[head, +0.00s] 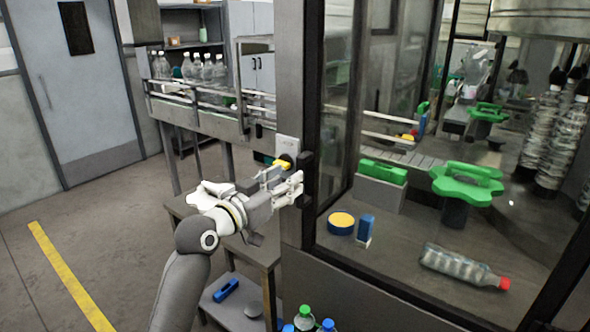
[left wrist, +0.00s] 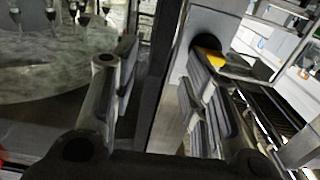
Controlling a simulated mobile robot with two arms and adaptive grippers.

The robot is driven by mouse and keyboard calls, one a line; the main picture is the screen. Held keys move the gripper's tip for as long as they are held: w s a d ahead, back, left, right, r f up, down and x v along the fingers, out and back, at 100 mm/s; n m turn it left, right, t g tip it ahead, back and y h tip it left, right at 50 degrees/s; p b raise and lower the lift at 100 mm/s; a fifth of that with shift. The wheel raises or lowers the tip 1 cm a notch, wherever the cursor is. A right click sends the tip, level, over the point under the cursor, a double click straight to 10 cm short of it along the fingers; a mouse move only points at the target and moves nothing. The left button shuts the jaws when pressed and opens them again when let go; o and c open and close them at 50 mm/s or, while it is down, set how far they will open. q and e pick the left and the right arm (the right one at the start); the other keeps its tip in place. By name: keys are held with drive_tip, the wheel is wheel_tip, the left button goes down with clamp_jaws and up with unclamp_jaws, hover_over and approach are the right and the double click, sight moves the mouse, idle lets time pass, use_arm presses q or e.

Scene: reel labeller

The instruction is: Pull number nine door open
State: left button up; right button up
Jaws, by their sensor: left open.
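The glass door (head: 311,110) with a black frame stands at the centre of the head view; no number nine is legible on it. A dark handle (head: 305,170) sits at its left edge, partly hidden by my gripper. My left gripper (head: 292,190) is open at this handle, with its fingers pointing toward the door edge. In the left wrist view the two fingers (left wrist: 165,80) stand apart on either side of a dark upright bar and grey post. Contact with the handle cannot be told. My right gripper is not in view.
A yellow-handled switch (head: 283,163) is on the grey post just above the gripper. A small side table (head: 262,247) stands below the arm. Behind the glass lie a bottle (head: 455,267) and green parts (head: 466,183). Open floor (head: 110,225) is at left.

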use_arm(q)
drive_tip(key=shift+p+x, duration=0.5)
drive_tip(key=shift+x, duration=1.7)
clamp_jaws()
